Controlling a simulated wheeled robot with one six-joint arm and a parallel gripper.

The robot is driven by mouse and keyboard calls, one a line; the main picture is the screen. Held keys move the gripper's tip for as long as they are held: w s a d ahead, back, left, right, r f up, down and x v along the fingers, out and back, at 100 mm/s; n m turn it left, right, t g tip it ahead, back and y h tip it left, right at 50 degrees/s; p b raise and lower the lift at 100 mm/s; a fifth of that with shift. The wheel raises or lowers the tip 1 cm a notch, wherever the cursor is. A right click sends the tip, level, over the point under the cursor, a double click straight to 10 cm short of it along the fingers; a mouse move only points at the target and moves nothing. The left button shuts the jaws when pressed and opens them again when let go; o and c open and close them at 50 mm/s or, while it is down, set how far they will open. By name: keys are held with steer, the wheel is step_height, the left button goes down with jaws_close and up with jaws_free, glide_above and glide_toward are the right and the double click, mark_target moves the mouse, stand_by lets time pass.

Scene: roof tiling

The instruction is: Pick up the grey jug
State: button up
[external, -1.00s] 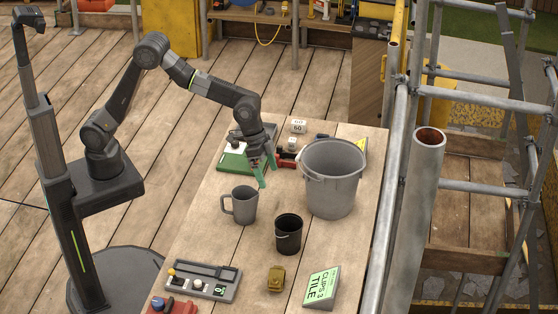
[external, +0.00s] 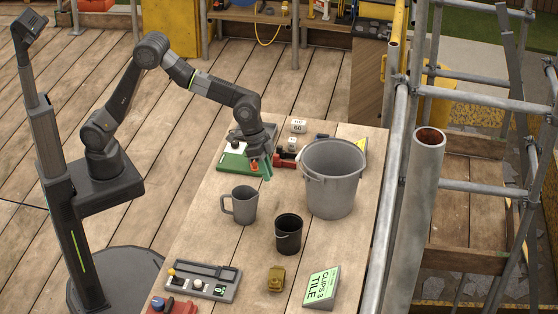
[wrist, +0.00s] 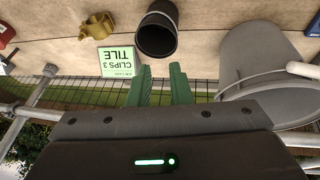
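The grey jug (external: 244,205) stands upright on the wooden table, its handle facing left in the external view. My gripper (external: 262,172), with green fingers, is above the table, behind the jug and apart from it. In the wrist view the two green fingers (wrist: 159,86) are spread with a gap between them and nothing held. I cannot make out the jug in the wrist view.
A large grey bucket (external: 333,180) stands right of the jug, and a small black bucket (external: 288,236) stands in front. A green sign (external: 321,287), a brass-coloured item (external: 276,279) and a grey device (external: 203,279) lie near the front.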

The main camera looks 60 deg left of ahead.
step_height(320, 180, up, 5)
steer(key=s+a+n+g+h+b, duration=0.1)
steer(key=s+a+n+h+b, duration=0.25)
steer(key=a+n+b, duration=0.45)
steer(key=s+a+n+h+b, duration=0.2)
steer(key=a+n+h+b, duration=0.35)
steer(key=a+n, duration=0.45)
steer(key=s+a+n+g+h+b, duration=0.1)
steer(key=s+a+n+h+b, duration=0.25)
steer(key=a+n+b, duration=0.5)
steer(key=h+p, duration=0.1)
glide_toward(220, 200)
steer(key=a, duration=0.2)
steer(key=shift+w+a+f, duration=0.2)
steer(key=shift+a+f, duration=0.05)
steer(key=shift+f, duration=0.2)
steer(key=shift+d, duration=0.3)
steer(key=shift+s+d+p, duration=0.2)
steer(key=shift+d+p, duration=0.35)
steer(key=shift+d, duration=6.1)
steer(key=shift+c, duration=0.2)
